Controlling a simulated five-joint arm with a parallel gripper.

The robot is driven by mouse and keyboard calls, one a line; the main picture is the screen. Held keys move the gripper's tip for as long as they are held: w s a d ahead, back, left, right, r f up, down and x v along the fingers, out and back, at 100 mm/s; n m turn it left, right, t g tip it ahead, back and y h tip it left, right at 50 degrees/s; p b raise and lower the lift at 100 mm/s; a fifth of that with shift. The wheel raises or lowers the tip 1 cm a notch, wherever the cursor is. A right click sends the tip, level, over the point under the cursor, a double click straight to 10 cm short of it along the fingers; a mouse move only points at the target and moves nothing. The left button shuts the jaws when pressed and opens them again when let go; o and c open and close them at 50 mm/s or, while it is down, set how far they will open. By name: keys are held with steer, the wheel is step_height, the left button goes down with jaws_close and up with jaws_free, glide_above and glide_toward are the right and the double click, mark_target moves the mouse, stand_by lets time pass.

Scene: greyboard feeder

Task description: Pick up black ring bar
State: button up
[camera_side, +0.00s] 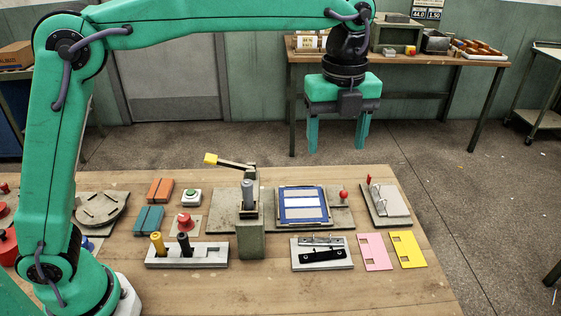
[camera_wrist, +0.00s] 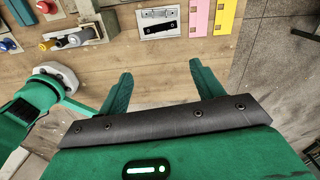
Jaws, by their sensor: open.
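The black ring bar (camera_side: 323,255) lies flat on a light grey tray (camera_side: 343,265), in front of a second, metallic bar (camera_side: 322,241). The black bar also shows in the wrist view (camera_wrist: 160,28), near the top middle, beyond my fingertips. My gripper (camera_side: 338,138) hangs high, with its two green fingers spread and nothing between them. In the wrist view the open fingers (camera_wrist: 161,72) point toward the tray, with bare wooden table between them. The black bar is clear of the fingers.
Right of the tray lie a pink card (camera_side: 375,252) and a yellow card (camera_side: 407,249). To the left stand a grey upright post (camera_side: 250,235) and a block with yellow and black handles (camera_side: 188,258). A framed blue panel (camera_side: 303,205) sits behind. The table front is bare.

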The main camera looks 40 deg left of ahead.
glide_above(323, 254)
step_height(323, 254, down, 24)
steer(key=shift+r, duration=0.25)
stand_by(0.4)
steer(key=shift+f, duration=0.1)
steer(key=shift+s+f, duration=0.1)
steer(key=shift+f, duration=2.4)
steer(key=c, duration=1.1)
